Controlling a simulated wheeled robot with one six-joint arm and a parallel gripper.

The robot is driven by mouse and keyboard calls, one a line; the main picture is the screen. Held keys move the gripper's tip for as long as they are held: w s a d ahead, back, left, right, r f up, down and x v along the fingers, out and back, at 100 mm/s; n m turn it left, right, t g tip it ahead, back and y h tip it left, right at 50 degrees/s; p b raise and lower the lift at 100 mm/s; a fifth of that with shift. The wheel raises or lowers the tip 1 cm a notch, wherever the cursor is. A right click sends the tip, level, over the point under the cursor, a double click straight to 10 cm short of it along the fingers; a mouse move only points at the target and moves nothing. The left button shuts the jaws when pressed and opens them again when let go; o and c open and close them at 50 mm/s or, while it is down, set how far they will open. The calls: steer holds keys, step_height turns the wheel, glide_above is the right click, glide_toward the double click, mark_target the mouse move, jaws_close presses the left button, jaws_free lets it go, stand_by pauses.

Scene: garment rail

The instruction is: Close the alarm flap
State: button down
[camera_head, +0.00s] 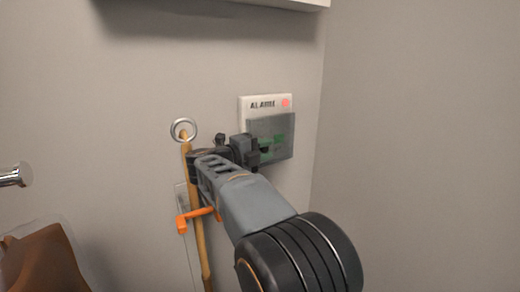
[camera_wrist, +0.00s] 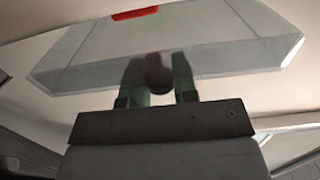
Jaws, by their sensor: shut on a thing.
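The alarm box (camera_head: 264,103) is a white panel on the wall, marked ALARM, with a red spot at its upper right. Its grey, see-through flap (camera_head: 286,123) lies over the lower part, with green patches showing there. I cannot tell whether it is flush with the box. In the wrist view the flap (camera_wrist: 100,45) spans the upper picture, with a red patch above. My gripper (camera_head: 262,150) is at the flap's lower left. In the wrist view my gripper (camera_wrist: 158,82) has its two fingers shut around a dark rounded knob (camera_wrist: 158,68) at the flap.
A metal ring (camera_head: 183,129) with a wooden rod (camera_head: 201,250) hanging below is left of my gripper. An orange handle (camera_head: 195,218) is near the rod. A metal peg (camera_head: 15,176) and a brown garment (camera_head: 45,262) are at far left. The right wall is bare.

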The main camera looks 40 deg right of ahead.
steer(key=shift+s, duration=0.15)
steer(key=c, duration=1.1)
jaws_free()
steer(key=shift+s+d, duration=0.1)
steer(key=shift+c, duration=0.2)
steer(key=shift+o, duration=1)
steer(key=a, duration=0.2)
steer(key=a+b, duration=0.1)
steer(key=a, duration=0.1)
steer(key=a+b, duration=0.1)
steer(key=a, duration=0.1)
steer(key=shift+w+a+f, duration=0.1)
steer(key=shift+w, duration=0.2)
steer(key=shift+a, duration=0.7)
